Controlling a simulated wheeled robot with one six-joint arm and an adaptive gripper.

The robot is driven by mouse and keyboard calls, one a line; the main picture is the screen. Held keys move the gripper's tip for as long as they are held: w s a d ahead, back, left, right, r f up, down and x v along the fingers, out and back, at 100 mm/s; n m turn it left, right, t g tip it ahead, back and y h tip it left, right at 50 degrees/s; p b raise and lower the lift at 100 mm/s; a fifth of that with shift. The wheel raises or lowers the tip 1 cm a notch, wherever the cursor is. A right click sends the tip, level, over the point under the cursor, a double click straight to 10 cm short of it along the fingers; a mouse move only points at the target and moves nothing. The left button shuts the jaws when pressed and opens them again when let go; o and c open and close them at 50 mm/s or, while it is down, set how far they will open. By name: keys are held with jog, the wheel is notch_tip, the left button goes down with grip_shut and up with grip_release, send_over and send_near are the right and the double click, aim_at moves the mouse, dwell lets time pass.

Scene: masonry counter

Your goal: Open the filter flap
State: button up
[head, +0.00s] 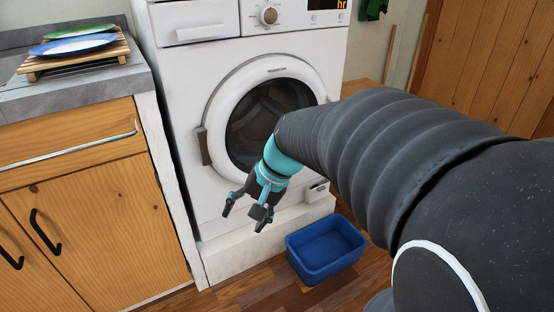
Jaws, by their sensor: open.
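The filter flap (318,190) is a small white panel with a dark mark, low on the right front of the white washing machine (185,105). It looks shut. My gripper (246,219) is open and empty, in front of the machine's lower front, to the left of the flap and a little lower in the picture. The fingers point down and left. My dark arm reaches in from the right and covers part of the round door (212,112) and the area above the flap.
A blue bin (325,250) stands on the wooden floor just below the flap. A wooden cabinet (80,215) and counter are at the left, with plates on a wooden rack (75,64). A wooden door (487,60) is at the back right.

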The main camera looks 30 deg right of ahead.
jog(key=w+d+f+m+t+y, duration=0.35)
jog(key=w+d+f+m, duration=0.35)
jog(key=w+d, duration=0.3)
jog(key=w+d+f+m+t+y, duration=0.35)
jog(key=w+d+f+m, duration=0.35)
jog(key=w+d, duration=0.3)
jog(key=s+d+f+m+t+h, duration=0.2)
jog(key=d+f+m+t+h, duration=0.4)
jog(key=d+f, duration=0.5)
jog(key=s+d+f+m+t+h, duration=0.3)
jog(key=d+f+m+h, duration=0.2)
jog(key=d+f+m, duration=0.65)
jog(key=n, duration=0.3)
send_near(324, 191)
jog(key=w+a+r, duration=0.1)
jog(key=w, duration=0.1)
jog(key=w+r, duration=0.1)
jog(key=w, duration=0.1)
jog(key=w+a+r, duration=0.1)
jog(key=w, duration=0.2)
jog(key=shift+a+r+p, duration=0.35)
jog(key=shift+p, duration=0.05)
grip_shut()
